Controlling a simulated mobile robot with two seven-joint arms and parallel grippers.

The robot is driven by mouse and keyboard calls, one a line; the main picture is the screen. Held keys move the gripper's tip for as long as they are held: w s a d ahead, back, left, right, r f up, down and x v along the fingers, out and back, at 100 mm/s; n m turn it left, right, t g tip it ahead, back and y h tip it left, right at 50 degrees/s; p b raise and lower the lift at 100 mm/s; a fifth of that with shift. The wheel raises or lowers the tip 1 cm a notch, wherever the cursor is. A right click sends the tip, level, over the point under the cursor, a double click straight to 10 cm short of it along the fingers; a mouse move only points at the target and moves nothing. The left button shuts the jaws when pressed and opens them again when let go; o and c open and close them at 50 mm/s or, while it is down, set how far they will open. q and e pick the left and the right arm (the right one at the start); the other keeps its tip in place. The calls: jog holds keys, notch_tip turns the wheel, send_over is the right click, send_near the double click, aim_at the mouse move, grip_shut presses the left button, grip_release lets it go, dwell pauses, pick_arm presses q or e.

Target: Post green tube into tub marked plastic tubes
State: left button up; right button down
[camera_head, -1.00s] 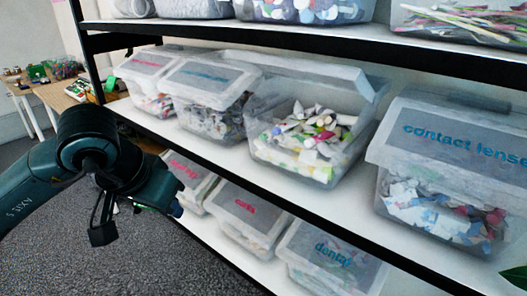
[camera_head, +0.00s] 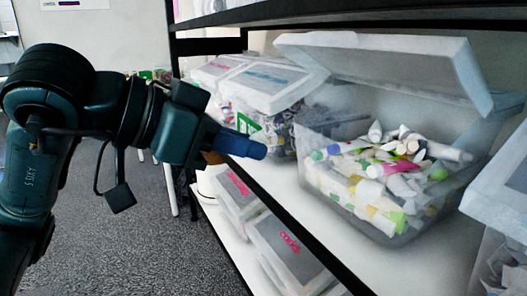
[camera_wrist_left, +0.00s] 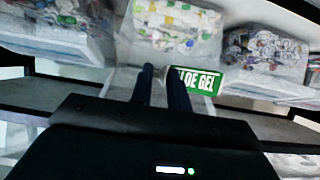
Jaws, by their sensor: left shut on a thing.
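My left gripper (camera_head: 252,147) reaches in from the left in the head view. It is shut on the green tube (camera_head: 246,123), which shows as a small green patch with white lettering beside the fingers. In the left wrist view the green tube (camera_wrist_left: 199,80) shows part of a label ending "LOE GEL", beside the fingers (camera_wrist_left: 162,75). The open tub (camera_head: 338,203) is clear, has its lid raised, and holds many used tubes. It stands on the shelf, right of the gripper and apart from it. No marking on it is readable. My right gripper is not seen.
Closed tubs (camera_head: 258,88) stand behind the gripper on the same shelf, and another tub (camera_head: 507,195) is at the right edge. Lower tubs (camera_head: 290,248) sit beneath. The upper shelf (camera_head: 350,12) and raised lid (camera_head: 385,55) limit room above.

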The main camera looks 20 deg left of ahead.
pick_arm(q)
jog(key=w+d+p, duration=0.1)
jog(key=w+d, duration=0.3)
jog(key=w, duration=0.1)
jog(key=w+d+f+p, duration=0.1)
jog(key=w+d, duration=0.4)
jog(key=w, duration=0.1)
jog(key=w+d+f+p, duration=0.1)
jog(key=w+d, duration=0.3)
jog(key=w, duration=0.2)
jog(key=shift+d, duration=0.15)
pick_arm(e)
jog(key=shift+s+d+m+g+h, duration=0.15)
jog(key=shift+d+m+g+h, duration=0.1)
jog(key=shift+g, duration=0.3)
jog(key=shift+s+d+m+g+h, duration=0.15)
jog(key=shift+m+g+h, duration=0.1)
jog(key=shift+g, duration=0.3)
pick_arm(q)
jog(key=o, duration=0.8)
jog(key=v, duration=1.3)
jog(key=shift+s+p, duration=0.1)
jog(key=shift+p, duration=0.3)
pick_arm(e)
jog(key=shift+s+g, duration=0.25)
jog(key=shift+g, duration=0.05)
